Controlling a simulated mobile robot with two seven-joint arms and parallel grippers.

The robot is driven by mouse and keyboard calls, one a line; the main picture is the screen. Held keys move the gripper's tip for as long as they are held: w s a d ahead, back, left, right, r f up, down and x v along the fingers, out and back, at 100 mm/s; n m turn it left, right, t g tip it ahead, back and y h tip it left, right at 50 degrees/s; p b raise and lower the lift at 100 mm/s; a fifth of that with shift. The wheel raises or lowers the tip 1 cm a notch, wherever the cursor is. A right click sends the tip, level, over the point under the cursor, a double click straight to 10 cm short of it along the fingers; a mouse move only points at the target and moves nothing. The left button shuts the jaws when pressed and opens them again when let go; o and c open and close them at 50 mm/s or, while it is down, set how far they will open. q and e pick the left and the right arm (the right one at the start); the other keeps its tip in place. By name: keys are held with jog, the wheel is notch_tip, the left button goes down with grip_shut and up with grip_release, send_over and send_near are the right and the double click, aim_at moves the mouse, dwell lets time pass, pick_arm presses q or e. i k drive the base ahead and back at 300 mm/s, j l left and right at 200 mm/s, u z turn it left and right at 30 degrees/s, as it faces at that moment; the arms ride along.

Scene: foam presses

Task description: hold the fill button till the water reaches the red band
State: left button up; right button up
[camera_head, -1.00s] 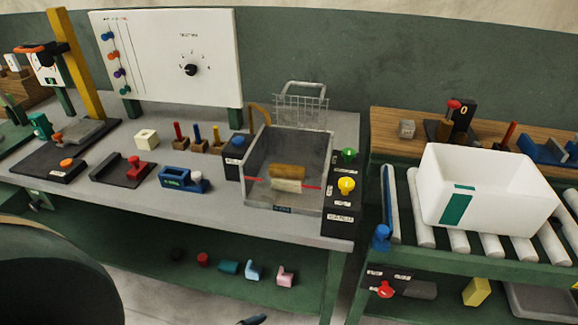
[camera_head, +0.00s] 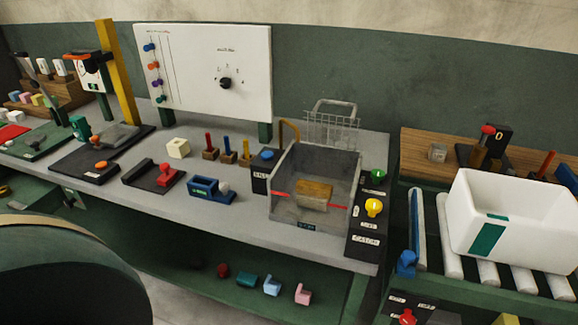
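A grey, see-through tank (camera_head: 284,212) stands at the right end of the grey bench, with red band marks (camera_head: 281,193) on its side walls. A tan block (camera_head: 313,193) sits inside it; I cannot make out a clear water surface. A blue button (camera_head: 267,155) sits on a black box at the tank's left, beside a brown spout (camera_head: 290,128). A green button (camera_head: 377,176) and a yellow knob (camera_head: 374,207) sit on the black panel at its right. The labels are too small to read, so I cannot tell which is the fill button. Neither gripper is in view.
A wire basket (camera_head: 331,128) stands behind the tank. A blue tool (camera_head: 210,190) and a black plate with a red handle (camera_head: 166,178) lie to the left. A white bin (camera_head: 512,215) rests on rollers at the right. Coloured pieces lie on the lower shelf (camera_head: 180,262).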

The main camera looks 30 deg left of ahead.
aim_at(267, 155)
jog(key=j+z, duration=0.2)
jog(key=j, duration=0.5)
jog(key=j+z, duration=0.2)
jog(key=j, duration=0.45)
jog(key=k+j+z, duration=0.2)
jog(key=j, duration=0.45)
